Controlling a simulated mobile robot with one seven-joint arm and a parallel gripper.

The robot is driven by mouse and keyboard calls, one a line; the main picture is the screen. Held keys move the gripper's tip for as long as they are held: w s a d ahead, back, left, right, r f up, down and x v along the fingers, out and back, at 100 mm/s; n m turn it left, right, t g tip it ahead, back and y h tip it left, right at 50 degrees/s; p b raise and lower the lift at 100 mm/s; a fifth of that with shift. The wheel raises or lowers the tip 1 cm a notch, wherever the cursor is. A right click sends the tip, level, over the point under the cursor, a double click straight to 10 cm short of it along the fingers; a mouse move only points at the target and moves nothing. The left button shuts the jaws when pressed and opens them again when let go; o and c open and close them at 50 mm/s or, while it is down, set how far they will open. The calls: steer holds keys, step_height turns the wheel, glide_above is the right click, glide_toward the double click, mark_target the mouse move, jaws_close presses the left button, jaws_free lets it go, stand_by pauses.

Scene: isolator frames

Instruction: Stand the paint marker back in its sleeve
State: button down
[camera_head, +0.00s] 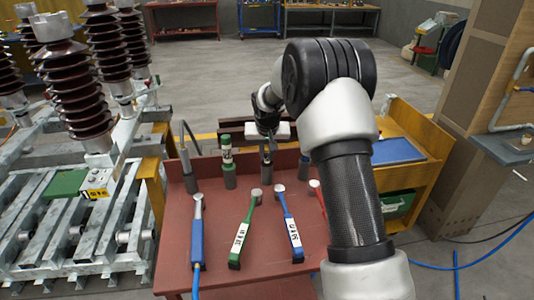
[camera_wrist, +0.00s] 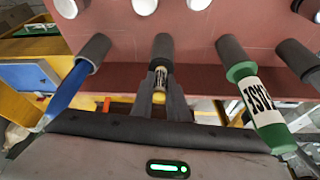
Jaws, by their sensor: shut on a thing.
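The paint marker (camera_wrist: 160,76) has a printed pale label and a yellow end. In the wrist view it stands in line with a dark grey sleeve (camera_wrist: 162,47), its far end at the sleeve's mouth; how deep it sits I cannot tell. My gripper (camera_wrist: 163,101) is shut on the marker, one finger on each side. In the head view my gripper (camera_head: 268,136) is above that sleeve (camera_head: 267,173) at the back of the red bench (camera_head: 222,208), and hides most of the marker.
A green labelled tool (camera_head: 226,148) stands in the sleeve to the left. A blue tool (camera_wrist: 63,92) stands in the sleeve on the other side. Several handled tools, one green (camera_head: 240,240), lie on the bench in front. A yellow cart (camera_head: 440,150) stands at right.

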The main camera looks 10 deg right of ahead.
steer(key=c, duration=1.6)
jaws_free()
steer(key=shift+c, duration=0.2)
steer(key=shift+r, duration=0.1)
steer(key=p+v, duration=0.1)
steer(key=v, duration=1.6)
steer(key=shift+s+p, duration=0.15)
steer(key=shift+p, duration=0.2)
steer(key=shift+r, duration=0.15)
